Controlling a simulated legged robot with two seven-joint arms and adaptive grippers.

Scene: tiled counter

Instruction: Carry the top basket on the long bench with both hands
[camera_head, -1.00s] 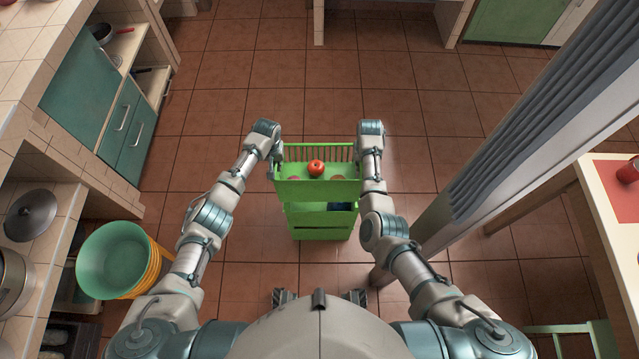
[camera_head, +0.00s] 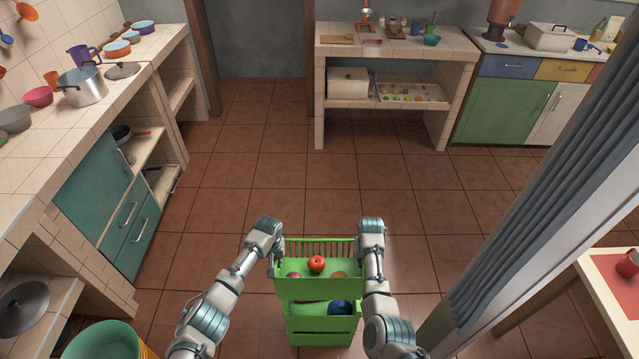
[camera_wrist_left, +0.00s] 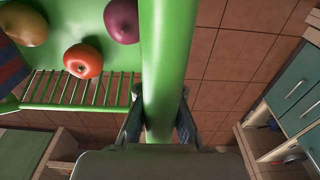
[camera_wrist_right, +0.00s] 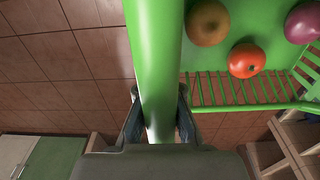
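The green top basket (camera_head: 318,289) is above a green lower basket (camera_head: 322,338) in front of me. It has a slatted far side and holds a red tomato or apple (camera_head: 316,264) and other round produce. My left gripper (camera_head: 277,250) is at its left side; in the left wrist view its fingers (camera_wrist_left: 158,122) straddle the green side rim (camera_wrist_left: 166,60). My right gripper (camera_head: 361,250) is at the right side; in the right wrist view its fingers (camera_wrist_right: 158,122) straddle the opposite rim (camera_wrist_right: 154,50). Both look shut on it. Whether it touches the lower basket is unclear.
A long tiled counter (camera_head: 40,185) with pots runs along the left. A tiled table (camera_head: 395,42) with a lower shelf stands at the back, beside a green cabinet (camera_head: 500,110). A grey ribbed column (camera_head: 540,170) rises at right. The tiled floor ahead is clear.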

